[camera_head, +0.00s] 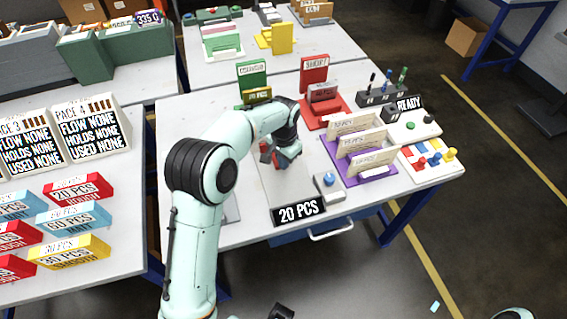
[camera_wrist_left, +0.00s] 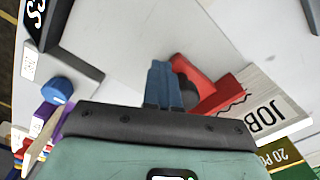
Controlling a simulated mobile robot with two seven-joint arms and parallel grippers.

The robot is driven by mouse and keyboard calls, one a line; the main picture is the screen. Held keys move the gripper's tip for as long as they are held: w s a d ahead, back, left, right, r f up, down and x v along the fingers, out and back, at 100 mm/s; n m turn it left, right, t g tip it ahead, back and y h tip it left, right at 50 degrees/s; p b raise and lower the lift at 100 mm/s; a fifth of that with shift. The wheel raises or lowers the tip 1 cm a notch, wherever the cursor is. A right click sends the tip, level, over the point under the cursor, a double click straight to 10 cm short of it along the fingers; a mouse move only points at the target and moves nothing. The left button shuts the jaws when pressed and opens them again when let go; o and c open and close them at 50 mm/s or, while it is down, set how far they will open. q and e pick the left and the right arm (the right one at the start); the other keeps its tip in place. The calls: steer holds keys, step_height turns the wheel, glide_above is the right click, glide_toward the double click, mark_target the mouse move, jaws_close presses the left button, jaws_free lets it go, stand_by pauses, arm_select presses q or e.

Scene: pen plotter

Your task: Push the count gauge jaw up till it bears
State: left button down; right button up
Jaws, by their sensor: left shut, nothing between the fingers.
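A red L-shaped piece (camera_wrist_left: 212,92), which looks like the count gauge jaw, lies flat on the pale surface in the left wrist view. A dark round part is beside its corner. In the head view only a little red (camera_head: 265,150) shows beside my gripper. The black 20 PCS display (camera_head: 298,210) stands at the near edge of the gauge. My left gripper (camera_head: 284,162) is low over the gauge plate. Its blue fingers (camera_wrist_left: 163,85) are shut and empty, close beside the red piece; I cannot tell whether they touch.
A blue button (camera_head: 329,179) on a pale box is right of the display. A purple rack (camera_head: 375,190) of cards stands further right, with red (camera_head: 312,70) and green (camera_head: 250,72) stands behind.

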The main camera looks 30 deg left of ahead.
arm_select(q)
step_height(320, 180, up, 7)
steer(key=p, duration=0.4)
steer(key=shift+r, duration=0.2)
arm_select(e)
step_height(320, 180, up, 6)
steer(key=w, duration=0.2)
steer(key=shift+w+f, duration=0.25)
steer(key=shift+w, duration=0.05)
